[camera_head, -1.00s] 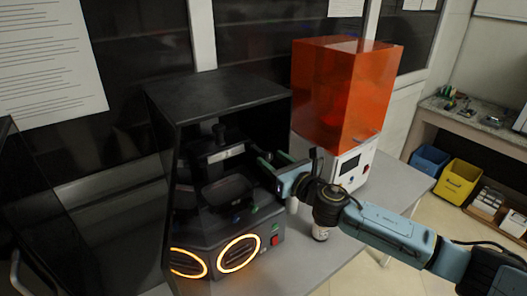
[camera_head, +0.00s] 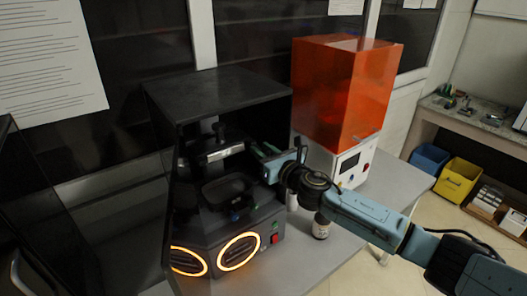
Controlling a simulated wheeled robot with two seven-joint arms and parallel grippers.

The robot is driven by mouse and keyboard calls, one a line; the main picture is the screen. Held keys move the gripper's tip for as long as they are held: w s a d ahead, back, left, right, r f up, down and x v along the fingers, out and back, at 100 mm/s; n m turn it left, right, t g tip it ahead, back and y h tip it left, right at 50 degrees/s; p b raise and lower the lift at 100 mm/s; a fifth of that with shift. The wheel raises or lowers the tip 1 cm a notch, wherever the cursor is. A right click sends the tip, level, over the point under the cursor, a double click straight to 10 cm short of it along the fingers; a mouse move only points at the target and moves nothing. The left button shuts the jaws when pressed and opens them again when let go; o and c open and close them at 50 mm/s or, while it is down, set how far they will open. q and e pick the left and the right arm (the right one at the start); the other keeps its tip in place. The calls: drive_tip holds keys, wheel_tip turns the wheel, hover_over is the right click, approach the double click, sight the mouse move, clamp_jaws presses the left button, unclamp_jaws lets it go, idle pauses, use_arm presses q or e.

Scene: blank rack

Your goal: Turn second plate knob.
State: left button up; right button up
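A black machine (camera_head: 215,90) with an open front stands on the grey table, with two orange glowing rings at its base. Inside it is a dark plate assembly (camera_head: 222,152) with a small dark knob (camera_head: 219,130) on top. A dark tray (camera_head: 228,190) sits below it. My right gripper (camera_head: 264,150) reaches in from the right at the machine's open side, with its fingers right of the plate assembly and apart from the knob. My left gripper is not in view.
An orange-covered machine (camera_head: 345,90) with a white base stands right of the black one. A small bottle (camera_head: 321,228) stands on the grey table (camera_head: 300,262) beneath my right arm. Blue (camera_head: 428,160) and yellow (camera_head: 459,180) bins lie at the far right.

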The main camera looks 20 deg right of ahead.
drive_tip(key=shift+c, duration=1.2)
